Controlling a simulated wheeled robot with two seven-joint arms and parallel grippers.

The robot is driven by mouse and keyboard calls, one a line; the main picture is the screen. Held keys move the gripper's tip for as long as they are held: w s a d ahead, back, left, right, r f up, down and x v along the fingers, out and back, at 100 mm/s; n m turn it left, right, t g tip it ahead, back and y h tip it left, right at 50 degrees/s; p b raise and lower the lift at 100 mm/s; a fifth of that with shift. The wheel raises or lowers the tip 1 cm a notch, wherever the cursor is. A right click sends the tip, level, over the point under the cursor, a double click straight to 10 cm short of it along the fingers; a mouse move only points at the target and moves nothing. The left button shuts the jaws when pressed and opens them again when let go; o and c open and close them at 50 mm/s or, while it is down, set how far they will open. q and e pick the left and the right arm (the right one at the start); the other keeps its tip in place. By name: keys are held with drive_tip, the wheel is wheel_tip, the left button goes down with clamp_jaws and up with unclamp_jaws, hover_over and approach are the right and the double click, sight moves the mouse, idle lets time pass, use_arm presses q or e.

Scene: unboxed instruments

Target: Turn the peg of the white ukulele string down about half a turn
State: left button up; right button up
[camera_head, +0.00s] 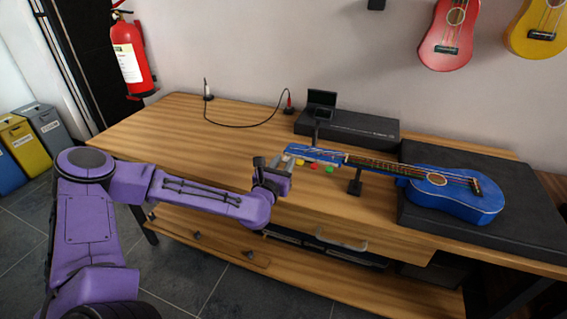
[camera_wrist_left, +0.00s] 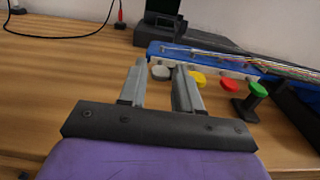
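The blue ukulele (camera_head: 455,198) lies with its body on a black case and its headstock (camera_head: 312,153) pointing left. The wrist view shows the headstock (camera_wrist_left: 205,60) with coloured pegs along its near side. The white peg (camera_wrist_left: 161,72) is the leftmost, then come the yellow peg (camera_wrist_left: 198,79), red peg (camera_wrist_left: 229,85) and green peg (camera_wrist_left: 259,89). My left gripper (camera_head: 284,163) is at the headstock's left end; in the wrist view its fingers (camera_wrist_left: 160,75) are apart, with the white peg between their tips. Contact cannot be told. My right gripper is out of view.
A small black stand (camera_head: 355,186) supports the neck. A black box with a small screen (camera_head: 321,98) stands behind the headstock. A cable (camera_head: 240,126) crosses the back of the wooden table (camera_head: 170,125). The table's left part is mostly clear. The black case (camera_head: 530,215) fills the right.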

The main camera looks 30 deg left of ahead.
use_arm(q)
drive_tip(key=shift+w, duration=0.2)
clamp_jaws()
drive_tip(key=shift+m, duration=0.4)
